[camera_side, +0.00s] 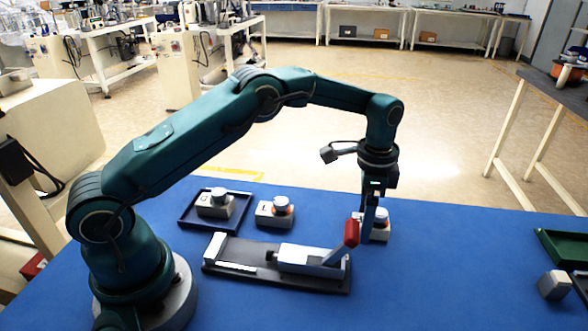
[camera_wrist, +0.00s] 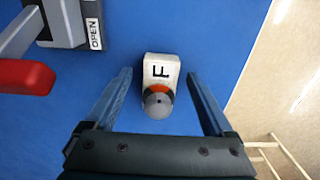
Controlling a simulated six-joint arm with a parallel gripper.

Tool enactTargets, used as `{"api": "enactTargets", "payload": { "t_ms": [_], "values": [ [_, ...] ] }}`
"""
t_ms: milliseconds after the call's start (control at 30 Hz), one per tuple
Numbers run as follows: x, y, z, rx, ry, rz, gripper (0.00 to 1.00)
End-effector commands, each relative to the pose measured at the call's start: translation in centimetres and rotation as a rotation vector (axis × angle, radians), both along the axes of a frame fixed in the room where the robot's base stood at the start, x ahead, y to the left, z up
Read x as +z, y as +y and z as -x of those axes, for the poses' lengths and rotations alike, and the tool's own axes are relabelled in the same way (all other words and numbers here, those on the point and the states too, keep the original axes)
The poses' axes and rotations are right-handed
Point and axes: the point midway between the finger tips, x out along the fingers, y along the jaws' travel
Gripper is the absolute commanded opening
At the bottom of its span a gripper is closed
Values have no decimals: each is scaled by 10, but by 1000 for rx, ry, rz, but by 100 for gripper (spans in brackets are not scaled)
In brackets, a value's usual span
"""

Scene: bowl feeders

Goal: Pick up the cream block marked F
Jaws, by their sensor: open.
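The cream block marked F (camera_wrist: 161,68) stands on the blue table, with a grey round knob and an orange ring on it. In the wrist view it lies between the two fingers of my gripper (camera_wrist: 159,76), with blue table showing on both sides. My gripper is open and holds nothing. In the side view the F block (camera_side: 381,233) is partly hidden behind my gripper (camera_side: 367,236), which points straight down beside the red handle. I cannot tell how far the fingertips are above the table.
A grey fixture (camera_side: 300,258) with a red handle (camera_side: 351,233) is close to the left of my gripper; its label reads OPEN. A similar block (camera_side: 269,219) stands behind it, another (camera_side: 213,210) in a dark tray (camera_side: 188,221). A green tray (camera_side: 560,246) and grey block (camera_side: 553,286) are right.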

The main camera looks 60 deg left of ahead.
Motion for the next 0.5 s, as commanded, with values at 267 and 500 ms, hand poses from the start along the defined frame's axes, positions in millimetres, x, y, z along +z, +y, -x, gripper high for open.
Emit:
{"api": "enactTargets", "payload": {
  "t_ms": [267, 500],
  "values": [
    [0, 0, 0, 0, 0, 0, 38],
    [1, 0, 0, 0, -1, 0, 0]
  ]
}}
